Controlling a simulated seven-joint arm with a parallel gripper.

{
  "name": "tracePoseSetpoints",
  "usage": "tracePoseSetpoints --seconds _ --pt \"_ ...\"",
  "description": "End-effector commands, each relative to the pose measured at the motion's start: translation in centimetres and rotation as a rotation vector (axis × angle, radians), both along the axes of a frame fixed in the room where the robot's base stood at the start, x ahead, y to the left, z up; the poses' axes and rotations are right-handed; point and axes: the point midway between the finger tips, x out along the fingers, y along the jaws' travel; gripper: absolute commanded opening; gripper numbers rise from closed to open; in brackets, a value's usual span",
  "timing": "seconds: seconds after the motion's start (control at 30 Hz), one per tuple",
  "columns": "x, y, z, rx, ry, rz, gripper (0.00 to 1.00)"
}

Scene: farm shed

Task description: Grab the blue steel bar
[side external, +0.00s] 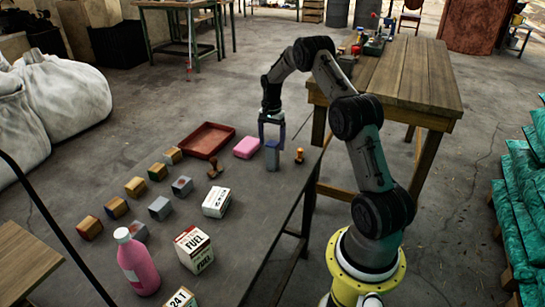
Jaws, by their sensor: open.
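A blue-grey upright block (272,156), which looks like the blue steel bar, stands at the far right part of the dark table. My gripper (271,138) points down right above it, its fingers around or just in front of the block's top. The jaws are open. I cannot tell from this view whether the fingers touch the block.
A pink block (247,147) and a red tray (206,140) stand to the left. A small orange-brown stamp-like piece (299,156) is close on the right. Another stamp (215,168), several wooden and grey blocks, white boxes (216,202) and a pink bottle (137,262) fill the nearer table.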

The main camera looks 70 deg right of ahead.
Motion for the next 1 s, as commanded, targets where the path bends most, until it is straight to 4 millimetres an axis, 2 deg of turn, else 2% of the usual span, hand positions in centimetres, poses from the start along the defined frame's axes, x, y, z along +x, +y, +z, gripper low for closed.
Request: tracePoseSetpoints --seconds 0.1,0.37,0.7,0.93,1.0 --pt "0.0 0.0 -1.5 0.001 0.001 0.001 0.85" --pt "-0.1 0.0 -2.8 0.001 0.001 0.001 0.85" --pt "-0.3 -0.2 -7.1 0.001 0.001 0.001 0.85" --pt "-0.2 -0.2 -7.2 -0.001 -0.001 0.001 0.85" --pt "-0.2 -0.2 -7.2 -0.001 -0.001 0.001 0.72"
